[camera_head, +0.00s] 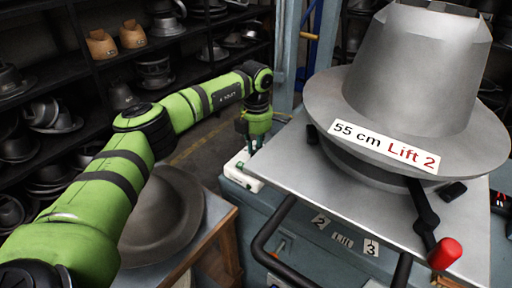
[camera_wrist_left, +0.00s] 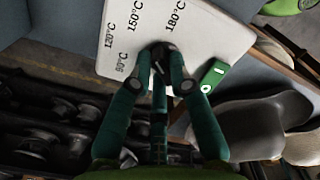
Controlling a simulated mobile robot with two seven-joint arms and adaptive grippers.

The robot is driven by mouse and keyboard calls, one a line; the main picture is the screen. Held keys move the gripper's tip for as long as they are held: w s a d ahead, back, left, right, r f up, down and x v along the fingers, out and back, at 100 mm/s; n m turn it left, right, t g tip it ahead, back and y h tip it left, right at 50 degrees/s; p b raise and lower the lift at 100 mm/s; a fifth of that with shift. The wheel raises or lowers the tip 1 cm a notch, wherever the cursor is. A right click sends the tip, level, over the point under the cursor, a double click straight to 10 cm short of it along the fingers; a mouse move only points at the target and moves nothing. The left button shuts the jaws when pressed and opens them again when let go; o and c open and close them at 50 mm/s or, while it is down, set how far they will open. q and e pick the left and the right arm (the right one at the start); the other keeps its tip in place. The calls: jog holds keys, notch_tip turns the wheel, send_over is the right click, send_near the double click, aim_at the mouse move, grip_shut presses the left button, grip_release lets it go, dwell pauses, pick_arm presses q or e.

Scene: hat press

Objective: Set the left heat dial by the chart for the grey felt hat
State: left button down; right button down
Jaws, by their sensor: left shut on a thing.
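My left gripper (camera_head: 256,143) is at the white dial panel (camera_head: 243,175) on the left side of the press. In the left wrist view its two fingers (camera_wrist_left: 160,68) are shut on the black left heat dial (camera_wrist_left: 159,53), one on each side. The panel (camera_wrist_left: 215,38) bears the marks 90, 120, 150 and 180 °C. The fingers hide much of the dial, and I cannot tell which mark it points to. A grey-brown felt hat (camera_head: 165,220) lies on a wooden table at the lower left. The chart is not in view. My right gripper is not in view.
The press (camera_head: 285,185) carries a large metal hat block (camera_head: 415,75) labelled "55 cm Lift 2". A red-knobbed lever (camera_head: 445,253) and a black bar handle (camera_head: 290,270) are at its front. A green switch (camera_wrist_left: 213,75) sits beside the dial. Dark shelves (camera_head: 85,60) hold hat forms behind my arm.

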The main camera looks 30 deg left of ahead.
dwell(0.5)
pick_arm(q)
jog(key=c, duration=1.1)
grip_release()
jog(key=shift+c, duration=0.2)
notch_tip(320, 180, up, 12)
